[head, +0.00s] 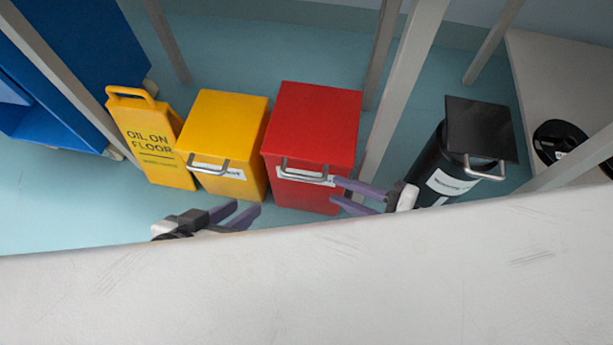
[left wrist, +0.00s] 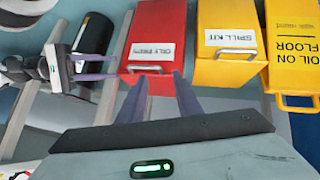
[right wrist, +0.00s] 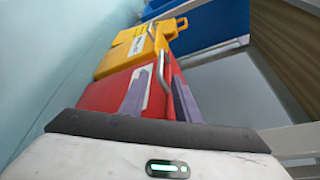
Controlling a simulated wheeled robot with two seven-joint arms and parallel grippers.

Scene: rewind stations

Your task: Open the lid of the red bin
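The red bin (head: 312,135) stands on the floor with its lid shut, a metal handle (head: 303,171) on its front edge and a white label below. In the left wrist view the red bin (left wrist: 158,45) shows its label upside down. My left gripper (head: 242,214) is open and empty, in front of the yellow bin and left of the red one. My right gripper (head: 337,192) is open beside the red bin's front right side. In the right wrist view its fingers (right wrist: 157,98) overlap the red bin (right wrist: 105,95), with the bin's handle (right wrist: 162,72) beyond them; contact is unclear.
A yellow spill kit bin (head: 222,130) stands left of the red bin, then a yellow floor sign (head: 152,135). A black bin (head: 440,165) stands to the right. Pale posts (head: 400,85) rise behind and between. A white tabletop (head: 300,290) fills the foreground.

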